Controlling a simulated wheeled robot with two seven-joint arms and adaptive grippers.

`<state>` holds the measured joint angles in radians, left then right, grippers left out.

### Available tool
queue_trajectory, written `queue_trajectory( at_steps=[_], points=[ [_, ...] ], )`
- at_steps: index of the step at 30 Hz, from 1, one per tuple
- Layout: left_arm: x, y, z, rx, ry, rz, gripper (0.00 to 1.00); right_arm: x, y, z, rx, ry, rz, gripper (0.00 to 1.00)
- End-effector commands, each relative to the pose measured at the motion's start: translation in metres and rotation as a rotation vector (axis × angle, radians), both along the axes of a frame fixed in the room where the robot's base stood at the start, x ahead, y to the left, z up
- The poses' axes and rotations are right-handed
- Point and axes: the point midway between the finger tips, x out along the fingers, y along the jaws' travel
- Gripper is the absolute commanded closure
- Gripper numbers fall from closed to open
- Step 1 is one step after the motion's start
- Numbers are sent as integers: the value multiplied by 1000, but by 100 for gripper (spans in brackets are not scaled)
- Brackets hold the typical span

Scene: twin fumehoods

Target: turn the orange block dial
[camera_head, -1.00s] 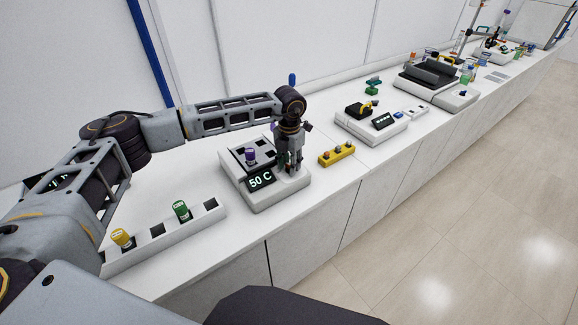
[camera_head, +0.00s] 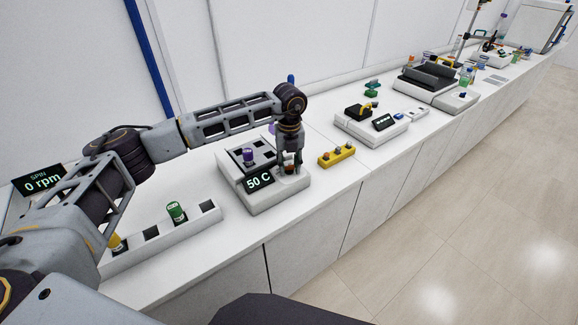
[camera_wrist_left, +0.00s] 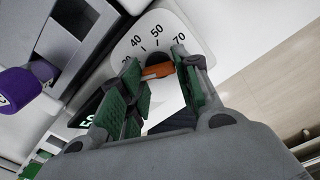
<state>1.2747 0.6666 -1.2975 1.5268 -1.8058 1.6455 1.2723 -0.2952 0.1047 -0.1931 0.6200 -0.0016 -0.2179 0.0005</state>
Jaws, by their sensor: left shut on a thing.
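The orange block dial (camera_wrist_left: 158,71) sits on the white face of the heating block, with the numbers 40, 50 and 70 readable around it in the left wrist view. The heating block (camera_head: 262,204) stands on the bench in the head view, and its display (camera_head: 259,180) reads 50 C. My left gripper (camera_wrist_left: 160,80) points down over the dial, with its green-padded fingers on either side of the orange knob, shut on it. It also shows in the head view (camera_head: 290,168), where it mostly hides the dial. My right gripper is not in view.
A purple-capped tube (camera_head: 248,156) stands in the block, close to the gripper. A white rack (camera_head: 190,228) with green and yellow caps lies to the left. A yellow rack (camera_head: 337,156) and another device (camera_head: 371,127) stand to the right.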

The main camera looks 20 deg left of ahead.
Motion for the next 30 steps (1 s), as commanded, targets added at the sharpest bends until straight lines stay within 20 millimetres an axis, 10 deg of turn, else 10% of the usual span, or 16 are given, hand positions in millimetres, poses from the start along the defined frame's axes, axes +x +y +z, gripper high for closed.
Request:
queue_trajectory(
  at_steps=[30],
  points=[
    [2, -1, 2, -1, -5, 299, 91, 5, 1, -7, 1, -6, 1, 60]
  ],
)
